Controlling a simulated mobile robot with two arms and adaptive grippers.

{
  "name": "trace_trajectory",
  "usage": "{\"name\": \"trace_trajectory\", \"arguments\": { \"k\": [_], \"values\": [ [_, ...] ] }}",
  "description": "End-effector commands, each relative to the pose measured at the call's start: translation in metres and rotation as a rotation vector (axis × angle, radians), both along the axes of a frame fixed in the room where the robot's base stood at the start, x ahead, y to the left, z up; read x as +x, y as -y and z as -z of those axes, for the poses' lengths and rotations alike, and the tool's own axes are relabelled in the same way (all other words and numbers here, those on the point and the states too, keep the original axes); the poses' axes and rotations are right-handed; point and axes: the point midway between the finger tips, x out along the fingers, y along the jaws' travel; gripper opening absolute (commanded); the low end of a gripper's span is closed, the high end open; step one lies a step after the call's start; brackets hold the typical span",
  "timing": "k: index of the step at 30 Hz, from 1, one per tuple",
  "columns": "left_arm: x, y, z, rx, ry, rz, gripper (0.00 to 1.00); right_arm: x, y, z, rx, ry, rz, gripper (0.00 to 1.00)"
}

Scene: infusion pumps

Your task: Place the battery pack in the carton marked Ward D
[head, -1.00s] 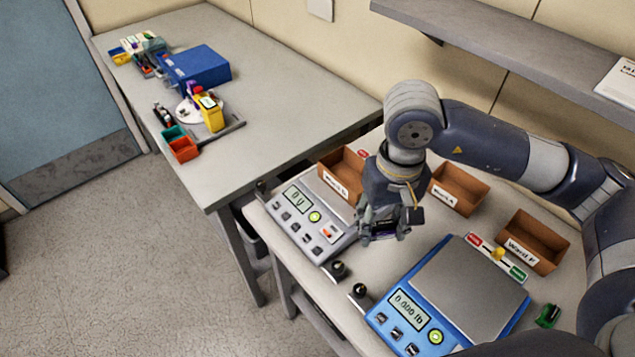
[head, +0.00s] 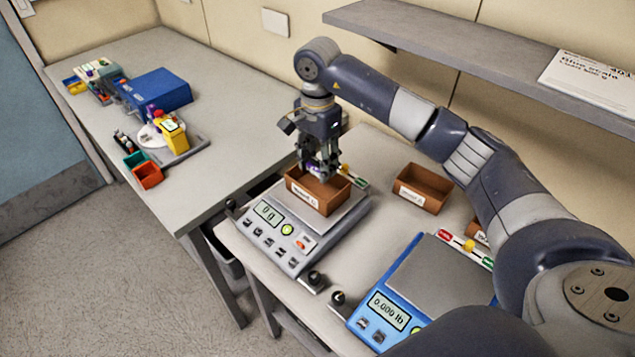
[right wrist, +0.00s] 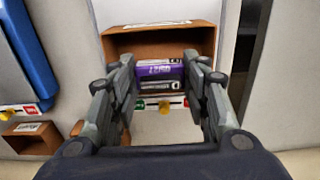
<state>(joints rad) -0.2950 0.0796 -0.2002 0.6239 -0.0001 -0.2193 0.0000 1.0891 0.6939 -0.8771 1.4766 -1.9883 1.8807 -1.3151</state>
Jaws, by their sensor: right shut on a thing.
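My right gripper (head: 322,170) is directly over a brown open carton (head: 326,196) in the head view, its fingertips at the carton's opening. In the right wrist view the gripper (right wrist: 163,90) is shut on a purple and dark battery pack (right wrist: 160,70) with white lettering, held crosswise between its fingers. The carton (right wrist: 118,44) shows behind the pack there. The carton's white front label starts with "Ward", but its last letter is too small to read surely. My left gripper is not in view.
The carton stands at the grey scale (head: 285,243), which reads 0 g. Another carton (head: 424,190) is to its right, and one more is mostly behind my arm. A blue scale (head: 440,285) is at front right. A shelf (head: 450,45) overhangs the back.

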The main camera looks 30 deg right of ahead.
Motion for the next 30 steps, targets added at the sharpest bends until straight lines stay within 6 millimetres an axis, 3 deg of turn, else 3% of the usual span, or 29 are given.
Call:
{"name": "trace_trajectory", "arguments": {
  "k": [16,27,28,30],
  "values": [
    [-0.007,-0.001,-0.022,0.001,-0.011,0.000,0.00,-0.001,-0.001,0.062,0.001,0.000,-0.004,0.17],
    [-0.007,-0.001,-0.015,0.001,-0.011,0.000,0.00,0.000,0.000,0.069,0.001,0.003,-0.005,0.17],
    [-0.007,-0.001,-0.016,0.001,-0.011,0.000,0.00,0.000,0.000,0.067,0.001,0.002,-0.005,0.50],
    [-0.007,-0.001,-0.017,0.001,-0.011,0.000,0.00,0.000,0.000,0.067,0.001,0.002,-0.005,0.63]
  ]
}}
